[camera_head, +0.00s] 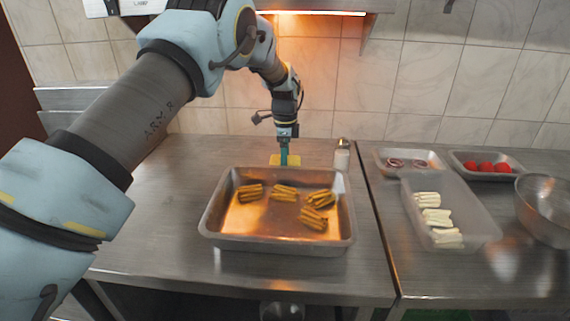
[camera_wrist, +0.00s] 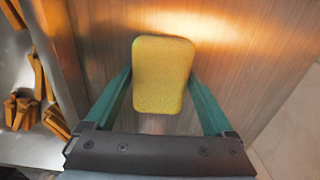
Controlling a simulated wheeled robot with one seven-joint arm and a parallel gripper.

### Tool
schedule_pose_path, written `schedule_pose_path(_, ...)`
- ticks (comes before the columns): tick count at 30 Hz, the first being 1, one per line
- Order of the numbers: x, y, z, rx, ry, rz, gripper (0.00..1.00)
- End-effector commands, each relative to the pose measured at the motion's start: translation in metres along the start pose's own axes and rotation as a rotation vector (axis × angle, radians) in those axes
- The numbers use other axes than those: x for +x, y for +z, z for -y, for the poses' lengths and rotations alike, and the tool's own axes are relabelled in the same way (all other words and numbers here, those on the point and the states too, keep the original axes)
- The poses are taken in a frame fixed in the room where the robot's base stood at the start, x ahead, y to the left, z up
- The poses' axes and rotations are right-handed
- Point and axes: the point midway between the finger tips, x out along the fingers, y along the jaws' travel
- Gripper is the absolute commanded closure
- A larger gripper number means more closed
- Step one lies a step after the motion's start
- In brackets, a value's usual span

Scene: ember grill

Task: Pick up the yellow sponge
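The yellow sponge (camera_wrist: 161,75) lies in the middle of the wrist view, between the two green fingers of my gripper (camera_wrist: 163,88). I cannot tell the exact height of the fingertips over the counter.
A metal tray (camera_head: 209,222) with bundles of fries (camera_head: 313,218) stands in front of the sponge. A shaker (camera_head: 342,156) stands to its right. A plastic container (camera_head: 482,226), smaller trays and a bowl (camera_head: 547,208) are on the right counter.

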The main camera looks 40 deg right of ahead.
Motion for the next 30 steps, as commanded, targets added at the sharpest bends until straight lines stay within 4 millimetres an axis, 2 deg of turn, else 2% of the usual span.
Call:
schedule_pose_path(1, 0.0, 0.0, 0.0, 0.0, 0.0, 0.0, 0.19)
schedule_pose_path(15, -0.001, 0.0, 0.0, 0.0, 0.0, 0.0, 0.72)
schedule_pose_path(16, -0.001, 0.0, 0.0, 0.0, 0.0, 0.0, 0.72)
schedule_pose_path(17, -0.001, 0.0, 0.0, 0.0, 0.0, 0.0, 0.79)
schedule_pose_path(23, -0.003, 0.0, 0.0, 0.0, -0.001, -0.001, 0.8)
schedule_pose_path(26, -0.012, 0.0, 0.001, 0.0, -0.004, -0.001, 0.8)
schedule_pose_path(30, -0.037, 0.0, 0.001, -0.001, -0.004, -0.002, 0.8)
